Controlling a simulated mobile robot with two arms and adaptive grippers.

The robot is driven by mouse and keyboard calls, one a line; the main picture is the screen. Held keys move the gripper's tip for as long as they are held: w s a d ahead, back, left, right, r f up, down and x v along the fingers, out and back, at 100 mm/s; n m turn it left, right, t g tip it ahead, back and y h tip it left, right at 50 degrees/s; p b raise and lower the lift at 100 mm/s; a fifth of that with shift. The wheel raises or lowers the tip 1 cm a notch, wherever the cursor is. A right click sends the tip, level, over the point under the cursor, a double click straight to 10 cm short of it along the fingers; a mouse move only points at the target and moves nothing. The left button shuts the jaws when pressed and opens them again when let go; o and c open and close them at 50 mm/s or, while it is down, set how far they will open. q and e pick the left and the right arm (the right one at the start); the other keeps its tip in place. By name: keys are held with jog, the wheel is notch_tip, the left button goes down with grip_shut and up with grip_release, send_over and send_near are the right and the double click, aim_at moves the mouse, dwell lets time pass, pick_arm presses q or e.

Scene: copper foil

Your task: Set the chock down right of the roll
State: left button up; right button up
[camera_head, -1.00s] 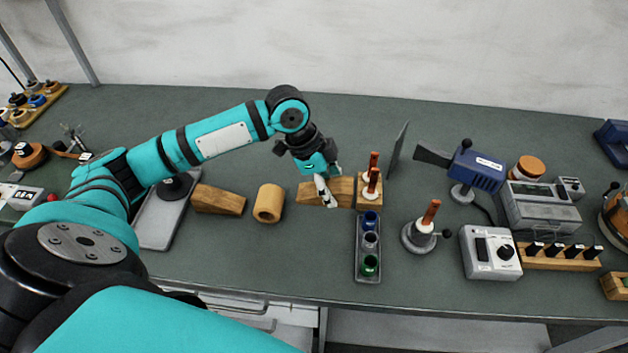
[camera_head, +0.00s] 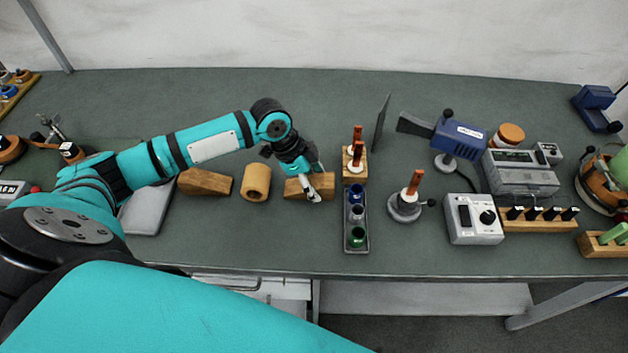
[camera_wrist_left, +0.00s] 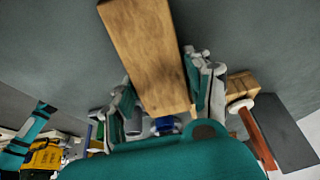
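My right gripper is not in view.
Another wooden wedge (camera_head: 205,182) lies left of the roll. A small rack with copper-coloured rods (camera_head: 355,170) and a tray of coloured cups (camera_head: 356,240) stand just right of the chock. The bench in front of roll and chock is clear.

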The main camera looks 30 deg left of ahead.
aim_at(295, 186)
pick_arm(q)
jog(key=o, duration=0.3)
jog(key=shift+r, duration=0.1)
jog(key=b+v, duration=0.1)
jog(key=v, duration=1.1)
